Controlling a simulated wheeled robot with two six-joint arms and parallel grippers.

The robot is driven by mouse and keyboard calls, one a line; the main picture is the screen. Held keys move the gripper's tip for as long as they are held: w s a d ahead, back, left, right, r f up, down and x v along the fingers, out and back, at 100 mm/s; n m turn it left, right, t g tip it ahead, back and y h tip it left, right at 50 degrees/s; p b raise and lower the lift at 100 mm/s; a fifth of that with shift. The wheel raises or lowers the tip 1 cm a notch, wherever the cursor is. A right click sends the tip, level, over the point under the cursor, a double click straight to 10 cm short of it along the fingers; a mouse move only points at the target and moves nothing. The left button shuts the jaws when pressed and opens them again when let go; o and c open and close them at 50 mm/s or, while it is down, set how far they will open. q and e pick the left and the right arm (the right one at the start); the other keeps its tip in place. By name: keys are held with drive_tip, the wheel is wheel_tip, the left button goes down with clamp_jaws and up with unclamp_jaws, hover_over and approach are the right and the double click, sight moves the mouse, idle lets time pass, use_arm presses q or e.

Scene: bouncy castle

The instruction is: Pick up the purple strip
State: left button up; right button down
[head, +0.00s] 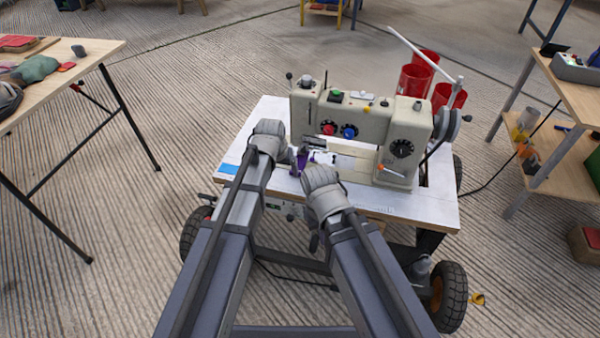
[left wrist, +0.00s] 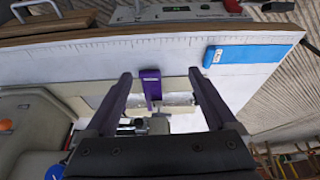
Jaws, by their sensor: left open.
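In the head view my left gripper (head: 303,158) is in front of the sewing machine, over the table top. There I cannot tell the strip from the purple parts of the gripper. My right arm ends at the table's front edge; its gripper (head: 314,238) is mostly hidden, with its fingers unclear.
A beige sewing machine (head: 362,120) stands on the white wheeled table (head: 420,208), close beyond my left gripper. A blue label (left wrist: 245,53) lies by the table edge. Red cups (head: 415,80) stand behind the machine. Side tables (head: 100,52) stand left and right.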

use_arm(q)
drive_tip(key=shift+m, duration=0.3)
drive_tip(key=w+d+f+b, duration=0.1)
drive_tip(key=w+f+b, duration=0.1)
drive_tip(key=w+d+f+b, duration=0.1)
drive_tip(key=w+f+b, duration=0.1)
drive_tip(key=b, duration=0.1)
drive_tip(key=w+d+f+b, duration=0.1)
drive_tip(key=w+f+b, duration=0.1)
drive_tip(key=f, duration=0.1)
drive_tip(key=shift+d, duration=0.35)
drive_tip(key=shift+r, duration=0.1)
drive_tip(key=shift+c, duration=0.3)
drive_tip(key=c, duration=1.4)
